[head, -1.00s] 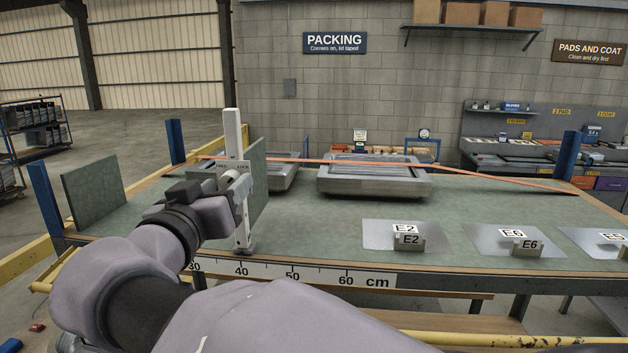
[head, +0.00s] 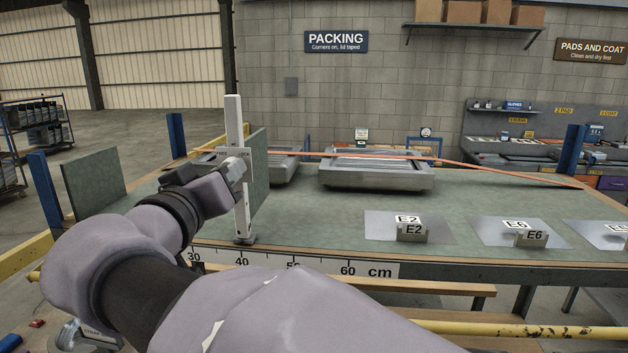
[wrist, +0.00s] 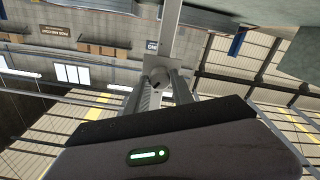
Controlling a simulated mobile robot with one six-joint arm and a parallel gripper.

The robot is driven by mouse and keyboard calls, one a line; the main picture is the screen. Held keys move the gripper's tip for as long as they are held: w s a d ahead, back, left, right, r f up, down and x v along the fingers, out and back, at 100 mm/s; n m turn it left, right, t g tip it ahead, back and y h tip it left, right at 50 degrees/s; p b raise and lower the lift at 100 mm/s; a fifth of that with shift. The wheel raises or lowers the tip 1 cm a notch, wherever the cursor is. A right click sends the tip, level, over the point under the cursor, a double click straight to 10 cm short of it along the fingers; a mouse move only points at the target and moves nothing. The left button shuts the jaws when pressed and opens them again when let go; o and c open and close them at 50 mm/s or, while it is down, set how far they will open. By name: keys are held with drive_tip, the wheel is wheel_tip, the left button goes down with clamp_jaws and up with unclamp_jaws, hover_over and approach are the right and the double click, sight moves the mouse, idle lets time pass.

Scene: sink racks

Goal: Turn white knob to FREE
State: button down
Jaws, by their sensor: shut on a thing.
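A white upright post (head: 235,120) stands at the front edge of the green-topped table (head: 310,215). A small label plate (head: 242,152) crosses the post, its lettering partly hidden and hard to read. My gripper (head: 236,169) is at the post just below this plate. In the wrist view, the pale round knob (wrist: 159,76) sits between the two fingers of my gripper (wrist: 163,85), which is shut on it. In the head view, the fingers and wrist mostly hide the knob, so I cannot tell which way it points.
A green upright panel (head: 259,175) stands right behind the post. A grey tray-like frame (head: 376,172) lies farther back. Plates with E2 (head: 413,231) and E6 (head: 533,237) tags lie to the right. A centimetre ruler (head: 300,262) runs along the front edge. An orange strap crosses the back.

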drive_tip(key=shift+r+n+b, duration=0.1)
drive_tip(key=shift+n+b, duration=1)
drive_tip(key=shift+n, duration=6.7)
drive_tip(key=c, duration=1.1)
unclamp_jaws()
